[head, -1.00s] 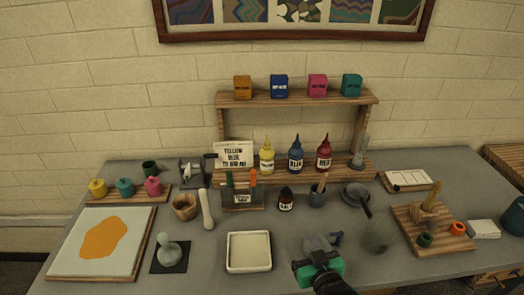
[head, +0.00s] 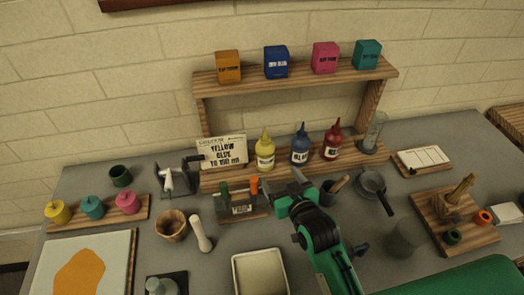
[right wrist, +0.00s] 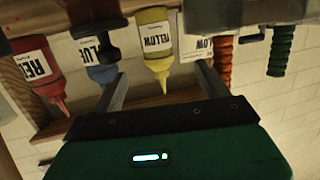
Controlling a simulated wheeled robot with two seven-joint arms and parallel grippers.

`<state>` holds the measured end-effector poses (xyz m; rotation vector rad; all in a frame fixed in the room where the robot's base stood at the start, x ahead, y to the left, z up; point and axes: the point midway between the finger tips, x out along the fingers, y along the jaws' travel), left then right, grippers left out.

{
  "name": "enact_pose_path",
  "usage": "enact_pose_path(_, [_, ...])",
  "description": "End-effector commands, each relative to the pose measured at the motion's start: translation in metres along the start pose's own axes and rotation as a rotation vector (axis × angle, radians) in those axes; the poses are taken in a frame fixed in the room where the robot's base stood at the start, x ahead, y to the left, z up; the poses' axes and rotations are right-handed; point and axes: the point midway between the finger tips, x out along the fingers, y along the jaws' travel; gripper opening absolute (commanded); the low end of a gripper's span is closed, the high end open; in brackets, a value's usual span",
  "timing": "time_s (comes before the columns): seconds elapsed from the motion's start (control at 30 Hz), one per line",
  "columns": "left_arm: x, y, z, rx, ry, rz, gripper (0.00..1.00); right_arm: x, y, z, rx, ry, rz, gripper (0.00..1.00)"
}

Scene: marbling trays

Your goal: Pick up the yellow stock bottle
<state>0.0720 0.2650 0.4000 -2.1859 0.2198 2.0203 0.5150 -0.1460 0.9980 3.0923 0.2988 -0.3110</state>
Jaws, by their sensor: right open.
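The yellow stock bottle (head: 265,155) stands upright on the lower shelf, just right of the card, with a yellow nozzle and a white label. My right gripper (head: 285,184) is open and empty, in front of the shelf and slightly right of this bottle. In the right wrist view, which is upside down, the yellow bottle (right wrist: 155,45) shows in the gap between the open fingers (right wrist: 160,92), apparently beyond their tips. My left gripper is not in view.
Blue (head: 300,146) and red (head: 333,141) bottles stand right of the yellow one. A card (head: 222,150) leans at its left. A rack with coloured handles (head: 238,206) stands in front. A pestle (head: 200,234) and a white tray (head: 260,275) lie nearer.

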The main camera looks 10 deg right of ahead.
Motion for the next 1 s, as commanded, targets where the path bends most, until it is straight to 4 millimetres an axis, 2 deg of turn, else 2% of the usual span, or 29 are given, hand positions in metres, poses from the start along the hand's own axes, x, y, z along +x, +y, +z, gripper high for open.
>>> enact_pose_path(0.3, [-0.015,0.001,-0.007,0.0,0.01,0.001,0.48,0.058,0.0,-0.003,0.0,0.001,0.0,0.77])
enact_pose_path(0.43, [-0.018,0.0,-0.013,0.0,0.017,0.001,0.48,0.072,0.0,-0.002,0.0,0.0,0.0,0.77])
enact_pose_path(0.67, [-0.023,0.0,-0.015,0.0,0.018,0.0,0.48,0.085,0.002,-0.004,0.0,0.001,0.0,0.77])
enact_pose_path(0.87, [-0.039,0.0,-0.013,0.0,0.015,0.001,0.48,0.11,0.007,-0.01,0.0,0.0,0.0,0.77])
enact_pose_path(1.0, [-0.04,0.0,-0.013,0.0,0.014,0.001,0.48,0.124,0.007,-0.007,0.0,0.0,0.0,0.77])
